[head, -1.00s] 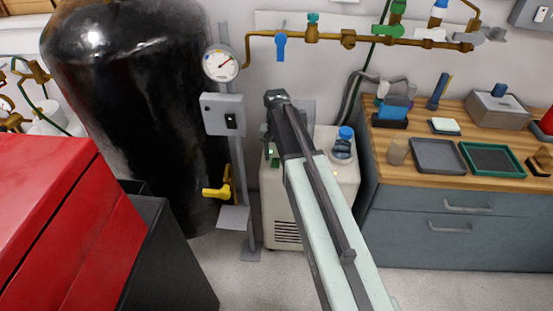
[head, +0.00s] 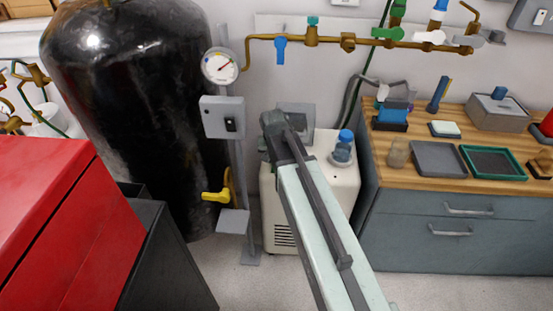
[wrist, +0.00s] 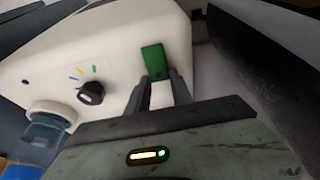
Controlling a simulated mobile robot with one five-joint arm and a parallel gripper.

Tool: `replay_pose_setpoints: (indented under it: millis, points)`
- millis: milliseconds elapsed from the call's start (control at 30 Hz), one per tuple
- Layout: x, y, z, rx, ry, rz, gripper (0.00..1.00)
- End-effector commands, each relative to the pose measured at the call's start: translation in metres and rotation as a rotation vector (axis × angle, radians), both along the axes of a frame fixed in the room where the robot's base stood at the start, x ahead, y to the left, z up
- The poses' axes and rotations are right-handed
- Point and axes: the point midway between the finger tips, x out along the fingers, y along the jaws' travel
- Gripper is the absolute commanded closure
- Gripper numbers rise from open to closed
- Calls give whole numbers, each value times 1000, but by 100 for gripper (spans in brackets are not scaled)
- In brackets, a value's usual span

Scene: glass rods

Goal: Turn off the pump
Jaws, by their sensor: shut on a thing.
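The pump is a cream-white box (head: 343,190) on the floor between the black tank and the bench; it also fills the upper left of the wrist view (wrist: 110,40). A green switch (wrist: 154,61) sits on its face, beside a black knob (wrist: 91,93) with coloured marks. My gripper (wrist: 158,80) is at the switch, its two fingers shut on the switch's lower end. In the head view, my arm hides the switch and the fingertips.
A jar with a blue cap (head: 343,148) stands on the pump. A grey post with a switch box (head: 222,117) and yellow valve handle (head: 216,195) stands left, before the black tank (head: 130,110). The bench (head: 450,190) with trays is close on the right.

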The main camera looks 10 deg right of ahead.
Motion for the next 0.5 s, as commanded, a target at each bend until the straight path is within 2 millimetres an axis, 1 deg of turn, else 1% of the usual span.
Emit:
replay_pose_setpoints:
  millis: [200,233,300,500]
  points:
    - [0,0,0,0,2,0,100]
    - [0,0,0,0,2,0,67]
    - [0,0,0,0,2,0,51]
    - [0,0,0,0,2,1,51]
